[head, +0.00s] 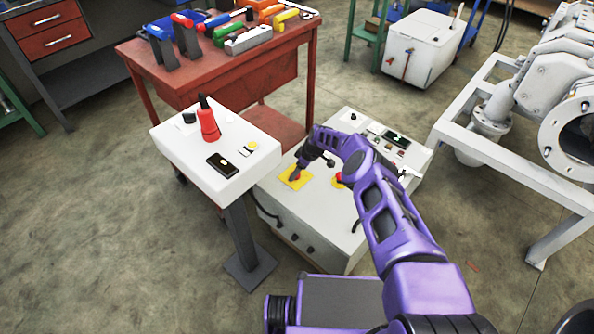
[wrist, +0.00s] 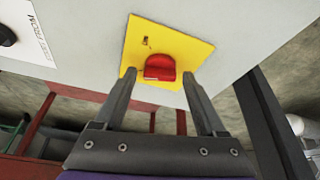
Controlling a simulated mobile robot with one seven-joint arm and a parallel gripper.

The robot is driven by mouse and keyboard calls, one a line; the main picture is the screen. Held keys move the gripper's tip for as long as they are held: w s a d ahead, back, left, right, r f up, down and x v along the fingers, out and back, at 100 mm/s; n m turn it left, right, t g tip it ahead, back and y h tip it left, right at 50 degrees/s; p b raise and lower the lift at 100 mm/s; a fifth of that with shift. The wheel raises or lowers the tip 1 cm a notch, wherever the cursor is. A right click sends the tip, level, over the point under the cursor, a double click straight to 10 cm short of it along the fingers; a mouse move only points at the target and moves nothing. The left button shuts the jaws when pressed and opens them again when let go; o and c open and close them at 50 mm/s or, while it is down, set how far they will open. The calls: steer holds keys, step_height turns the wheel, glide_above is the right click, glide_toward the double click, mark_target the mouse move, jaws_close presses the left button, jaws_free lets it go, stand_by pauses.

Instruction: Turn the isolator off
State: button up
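A red rotary knob (wrist: 160,68) sits on a yellow plate (wrist: 190,45) fixed to a pale panel. In the head view this yellow plate (head: 301,184) is on the left part of the white cabinet's top (head: 325,205). My gripper (wrist: 160,76) is open, with one dark finger on each side of the knob. A small gap shows between each fingertip and the knob. In the head view my gripper (head: 296,174) points down at the plate and hides most of the knob. A second red knob (head: 340,178) on yellow is partly hidden behind my arm.
A white pedestal (head: 185,155) with a red-handled device (head: 208,122) stands close left of the cabinet. A red workbench (head: 210,75) with tools is behind. A white pipe frame (head: 480,150) stands at right. Open floor lies at front left.

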steer(key=shift+r, duration=0.1)
steer(key=p+v, duration=0.5)
steer(key=v, duration=1.2)
steer(key=shift+r, duration=0.1)
